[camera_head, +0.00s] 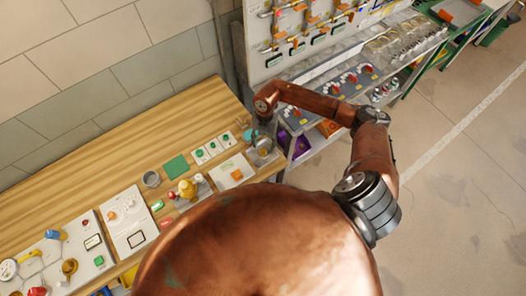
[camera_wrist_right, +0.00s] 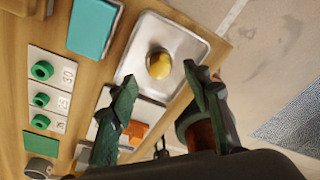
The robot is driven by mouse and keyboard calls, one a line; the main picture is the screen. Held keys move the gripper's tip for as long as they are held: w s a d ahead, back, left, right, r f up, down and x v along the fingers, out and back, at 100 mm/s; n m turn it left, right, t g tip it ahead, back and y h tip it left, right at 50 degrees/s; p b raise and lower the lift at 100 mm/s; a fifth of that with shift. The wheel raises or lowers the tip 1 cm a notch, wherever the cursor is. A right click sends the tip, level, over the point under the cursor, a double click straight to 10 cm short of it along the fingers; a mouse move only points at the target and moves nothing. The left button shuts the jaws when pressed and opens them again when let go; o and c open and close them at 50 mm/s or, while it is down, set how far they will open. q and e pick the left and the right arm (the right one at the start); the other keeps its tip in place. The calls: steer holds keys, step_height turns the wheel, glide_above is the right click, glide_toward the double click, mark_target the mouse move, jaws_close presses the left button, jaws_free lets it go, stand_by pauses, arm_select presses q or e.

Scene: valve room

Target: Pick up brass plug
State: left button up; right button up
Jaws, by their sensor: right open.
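The brass plug (camera_wrist_right: 158,65) sits in a shallow metal tray (camera_wrist_right: 186,45) on the wooden bench, in the right wrist view. My right gripper (camera_wrist_right: 160,75) is open, with one finger to the left of the plug and one to the right in the picture, and a gap to each. I cannot tell how high the fingertips are above the tray. In the head view my right gripper (camera_head: 262,146) hangs over the tray (camera_head: 268,158) near the bench's right end. The plug is not clear there. My left gripper is not in view.
A teal block (camera_wrist_right: 94,28) and a white card with an orange part (camera_wrist_right: 136,130) flank the tray. Green rings on white cards (camera_wrist_right: 42,70) lie farther left. A grey cup (camera_head: 151,178) and a brass fitting (camera_head: 187,188) stand along the bench. A shelving rack (camera_head: 335,85) stands right of the bench.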

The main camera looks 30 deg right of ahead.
mark_target(263, 151)
steer(key=shift+s+a+f+p, duration=0.15)
steer(key=shift+f+p, duration=0.1)
steer(key=shift+f, duration=0.65)
steer(key=shift+s+a+f+p, duration=0.15)
steer(key=shift+f+p, duration=0.05)
steer(key=shift+f, duration=0.7)
steer(key=shift+c, duration=0.7)
jaws_close()
